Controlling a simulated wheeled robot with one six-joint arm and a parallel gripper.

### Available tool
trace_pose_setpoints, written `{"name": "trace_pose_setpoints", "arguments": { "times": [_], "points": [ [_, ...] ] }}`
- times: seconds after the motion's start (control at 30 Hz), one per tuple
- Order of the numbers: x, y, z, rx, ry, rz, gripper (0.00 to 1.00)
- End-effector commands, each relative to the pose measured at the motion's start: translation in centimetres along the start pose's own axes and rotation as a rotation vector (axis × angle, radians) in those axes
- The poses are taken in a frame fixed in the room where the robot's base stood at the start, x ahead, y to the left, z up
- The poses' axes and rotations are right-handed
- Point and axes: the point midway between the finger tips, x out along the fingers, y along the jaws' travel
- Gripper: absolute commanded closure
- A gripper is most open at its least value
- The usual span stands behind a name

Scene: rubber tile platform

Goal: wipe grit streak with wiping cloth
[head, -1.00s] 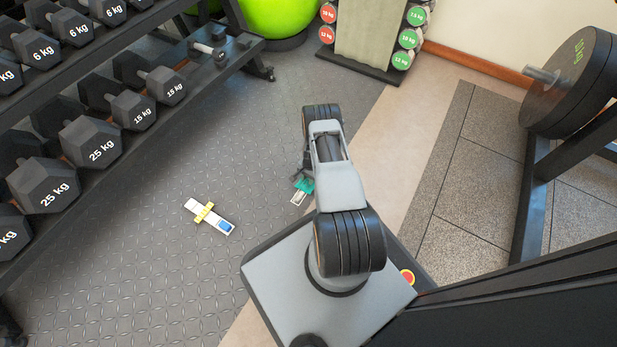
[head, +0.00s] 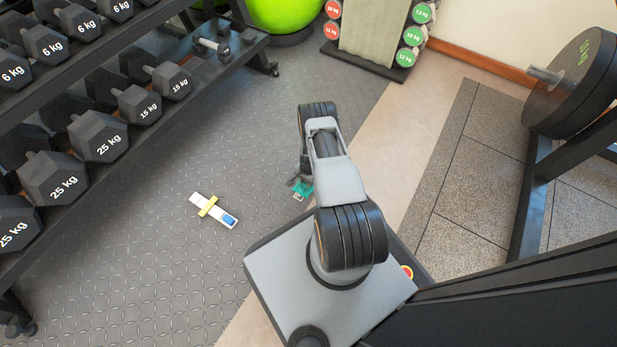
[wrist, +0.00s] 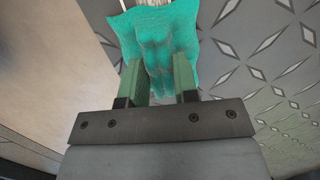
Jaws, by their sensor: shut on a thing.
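The teal wiping cloth (wrist: 152,38) hangs bunched between the two green fingers of my gripper (wrist: 158,76) in the wrist view. My gripper is shut on it. In the head view the cloth (head: 304,190) shows as a small teal patch low over the dark tile floor, beside my gripper (head: 299,181). Whether it touches the floor I cannot tell. A pale streaked patch, likely the grit streak (wrist: 153,3), shows just past the cloth's far edge in the wrist view. The cloth hides the rest of it. In the head view only a pale sliver shows by the cloth.
A white and blue item with a yellow band (head: 213,210) lies on the floor to the left. A dumbbell rack (head: 150,122) stands along the left side. A weight stand (head: 375,38) and green ball (head: 285,12) are at the back. A plate rack (head: 540,185) stands right.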

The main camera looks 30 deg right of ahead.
Motion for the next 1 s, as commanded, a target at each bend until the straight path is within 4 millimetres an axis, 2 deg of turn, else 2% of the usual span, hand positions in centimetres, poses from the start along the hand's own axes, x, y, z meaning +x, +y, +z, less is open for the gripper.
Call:
{"name": "trace_pose_setpoints", "arguments": {
  "times": [0.3, 0.57, 0.8, 1.0],
  "points": [
    [0.6, 0.2, 3.0, 0.000, -0.002, 0.002, 0.99],
    [0.8, 0.3, 4.1, 0.000, -0.003, 0.002, 0.99],
    [1.2, 0.6, 6.5, 0.000, -0.005, 0.005, 0.99],
    [1.8, 0.7, 7.7, -0.001, -0.007, 0.007, 0.99]
  ]
}}
